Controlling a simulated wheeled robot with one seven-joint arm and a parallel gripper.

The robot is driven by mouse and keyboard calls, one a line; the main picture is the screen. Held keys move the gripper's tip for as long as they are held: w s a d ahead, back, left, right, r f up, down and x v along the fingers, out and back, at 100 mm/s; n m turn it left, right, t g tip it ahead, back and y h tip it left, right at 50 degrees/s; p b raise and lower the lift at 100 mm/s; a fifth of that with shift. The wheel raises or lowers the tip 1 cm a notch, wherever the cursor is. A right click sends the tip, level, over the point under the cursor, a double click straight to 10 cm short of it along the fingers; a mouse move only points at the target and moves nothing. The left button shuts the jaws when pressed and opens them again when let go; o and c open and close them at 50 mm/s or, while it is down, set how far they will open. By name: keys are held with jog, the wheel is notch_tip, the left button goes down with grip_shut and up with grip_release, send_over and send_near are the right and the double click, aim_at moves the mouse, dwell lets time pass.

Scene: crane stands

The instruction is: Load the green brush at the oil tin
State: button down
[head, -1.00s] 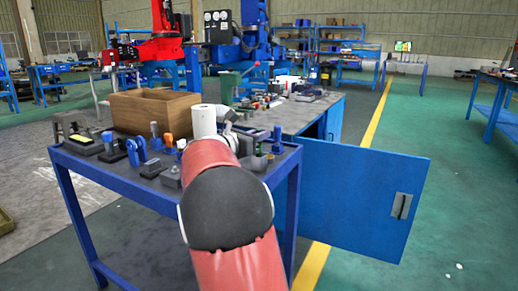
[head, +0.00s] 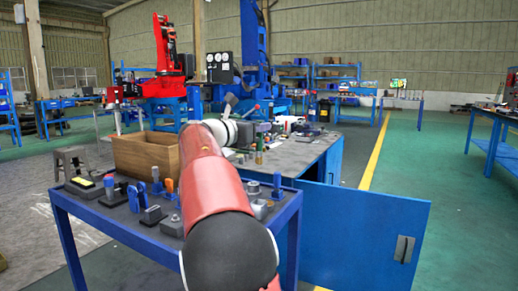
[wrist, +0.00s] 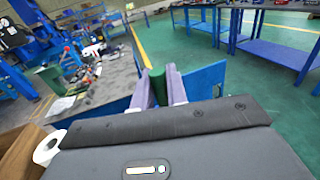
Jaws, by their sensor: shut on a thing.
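In the wrist view my gripper (wrist: 156,73) is shut on a dark green upright piece (wrist: 157,88), which I take to be the green brush. Its lower end is hidden behind my gripper body. In the head view my arm reaches over the blue-framed table, and I cannot make out the brush clearly there. A small grey round container (head: 260,208) stands near the table's right edge; I cannot tell whether it is the oil tin.
The blue-framed table (head: 112,226) carries a wooden box (head: 145,154), a yellow-topped block (head: 83,184) and several small blue and orange parts. A white roll (wrist: 47,149) shows in the wrist view. A blue door panel (head: 350,235) stands open at right; green floor beyond is clear.

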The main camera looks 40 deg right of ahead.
notch_tip(320, 180, up, 2)
jog(key=shift+r, duration=0.2)
jog(key=shift+d, duration=0.15)
jog(key=d+f+m+b, duration=0.1)
jog(key=d+f+b, duration=0.1)
jog(key=f, duration=0.3)
jog(key=d+f+m+b, duration=0.1)
jog(key=d+f+b, duration=0.1)
jog(key=f+b, duration=0.3)
jog(key=d+f+m+y+b, duration=0.1)
jog(key=d+f+b, duration=0.1)
jog(key=f, duration=0.5)
jog(key=shift+d+m+b, duration=0.3)
jog(key=shift+d+b, duration=0.05)
jog(key=shift+b, duration=0.3)
jog(key=shift+w+f+b, duration=0.1)
jog(key=shift+f+b, duration=0.25)
jog(key=shift+f, duration=0.3)
jog(key=shift+r, duration=0.1)
notch_tip(320, 180, up, 7)
jog(key=p, duration=0.7)
dwell(0.3)
dwell(0.8)
